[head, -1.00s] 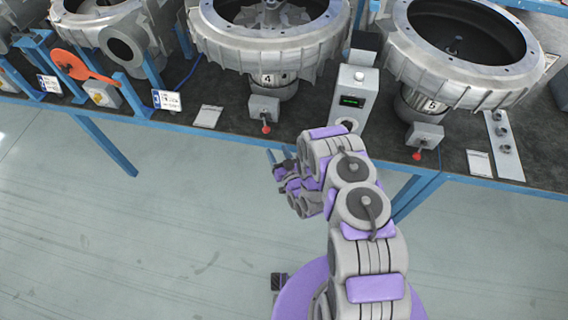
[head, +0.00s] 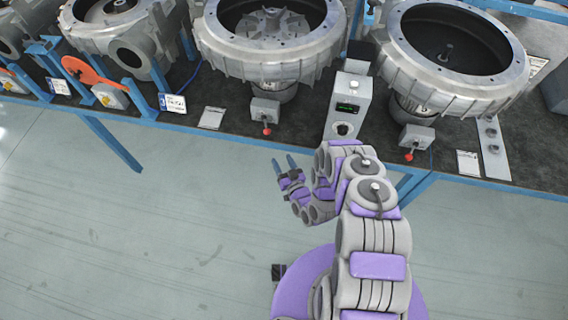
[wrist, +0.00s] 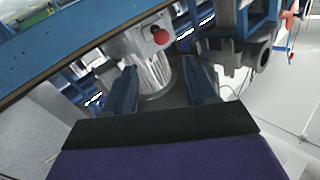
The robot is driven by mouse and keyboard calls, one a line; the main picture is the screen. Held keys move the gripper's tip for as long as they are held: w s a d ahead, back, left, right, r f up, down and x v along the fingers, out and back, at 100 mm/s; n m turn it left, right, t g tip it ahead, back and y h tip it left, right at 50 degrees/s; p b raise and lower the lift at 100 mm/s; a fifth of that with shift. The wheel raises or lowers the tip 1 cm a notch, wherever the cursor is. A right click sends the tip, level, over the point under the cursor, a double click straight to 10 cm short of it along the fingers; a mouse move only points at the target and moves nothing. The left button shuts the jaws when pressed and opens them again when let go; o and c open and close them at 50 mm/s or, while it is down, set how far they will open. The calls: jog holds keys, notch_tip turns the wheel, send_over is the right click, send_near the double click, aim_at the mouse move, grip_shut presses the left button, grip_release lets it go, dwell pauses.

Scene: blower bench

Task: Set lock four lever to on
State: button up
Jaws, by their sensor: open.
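The lock four lever (head: 267,131) is a short lever with a red knob, hanging from a small grey box (head: 264,109) below the middle blower (head: 270,45) at the bench's front edge. My gripper (head: 284,163) is open and empty, in front of and below the bench edge, its two blue fingers pointing up toward the bench. It is apart from the lever, slightly right of it in the head view. In the wrist view a red knob (wrist: 161,36) on a grey box shows above and beyond the open fingers (wrist: 162,78); which lever it is cannot be read there.
Another grey box with a red-knobbed lever (head: 409,156) sits below the right blower (head: 452,60). An orange handle (head: 92,72) is at the left. The floor before the bench is clear.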

jog(key=shift+s+d, duration=0.2)
jog(key=shift+s, duration=0.35)
jog(key=shift+s, duration=0.1)
dwell(0.3)
